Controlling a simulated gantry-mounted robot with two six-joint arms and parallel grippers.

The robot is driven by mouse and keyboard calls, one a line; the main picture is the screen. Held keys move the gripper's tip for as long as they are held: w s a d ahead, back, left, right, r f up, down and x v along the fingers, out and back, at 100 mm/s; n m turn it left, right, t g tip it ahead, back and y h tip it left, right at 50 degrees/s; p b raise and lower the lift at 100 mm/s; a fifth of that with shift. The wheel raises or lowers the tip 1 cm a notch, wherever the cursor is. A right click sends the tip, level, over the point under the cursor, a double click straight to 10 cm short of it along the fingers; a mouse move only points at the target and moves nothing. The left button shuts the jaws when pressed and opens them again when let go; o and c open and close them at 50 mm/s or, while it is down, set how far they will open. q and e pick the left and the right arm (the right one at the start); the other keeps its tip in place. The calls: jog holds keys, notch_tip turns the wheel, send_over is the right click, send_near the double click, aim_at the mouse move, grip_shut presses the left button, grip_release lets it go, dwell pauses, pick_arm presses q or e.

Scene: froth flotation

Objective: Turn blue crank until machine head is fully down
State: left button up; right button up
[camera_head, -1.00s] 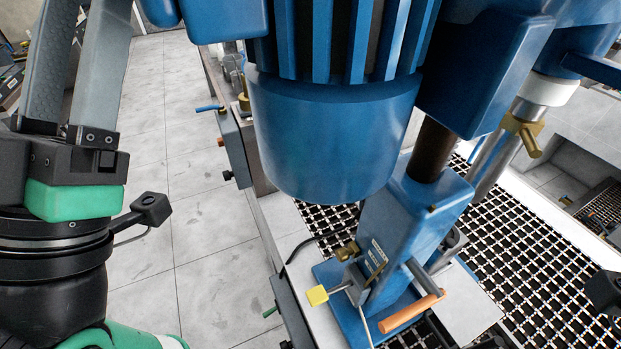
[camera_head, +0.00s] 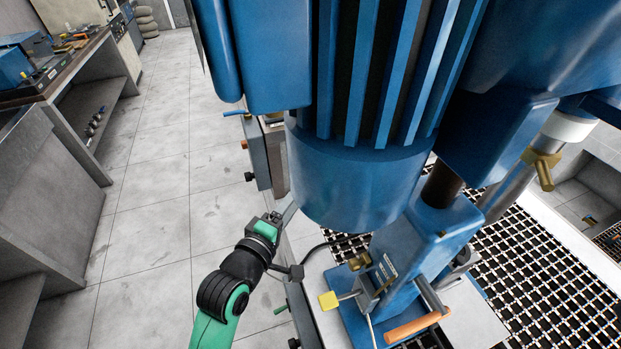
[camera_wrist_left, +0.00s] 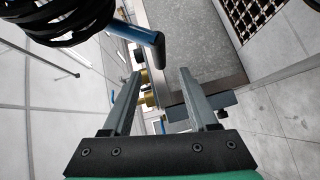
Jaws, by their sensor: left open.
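The machine head (camera_head: 360,180) is a large blue ribbed cylinder, hanging above the blue base plate beside its column. In the head view a small blue handle (camera_head: 235,113) sticks out at the back left, near a grey control box. In the left wrist view a blue bar with a dark rounded end (camera_wrist_left: 138,35) stands beyond and above the fingers; I cannot tell whether it is the crank. My left gripper (camera_head: 286,212) is beside the lower left of the head, partly hidden at its tips. Its fingers (camera_wrist_left: 161,73) are apart with nothing between them.
A grey crank arm with an orange handle (camera_head: 417,326) and a yellow knob (camera_head: 328,300) sit at the base. A brass valve (camera_head: 542,166) is at the right, above a black grating (camera_head: 545,265). A workbench (camera_head: 60,78) stands far left; the floor between is clear.

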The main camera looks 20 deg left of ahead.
pick_arm(q)
jog(key=w, duration=0.3)
jog(key=w+d+b, duration=0.1)
jog(key=w, duration=0.2)
jog(key=w+f+b, duration=0.1)
jog(key=w, duration=0.2)
jog(key=shift+w+d+f, duration=0.1)
jog(key=shift+w+d, duration=0.1)
grip_shut()
dwell(1.0)
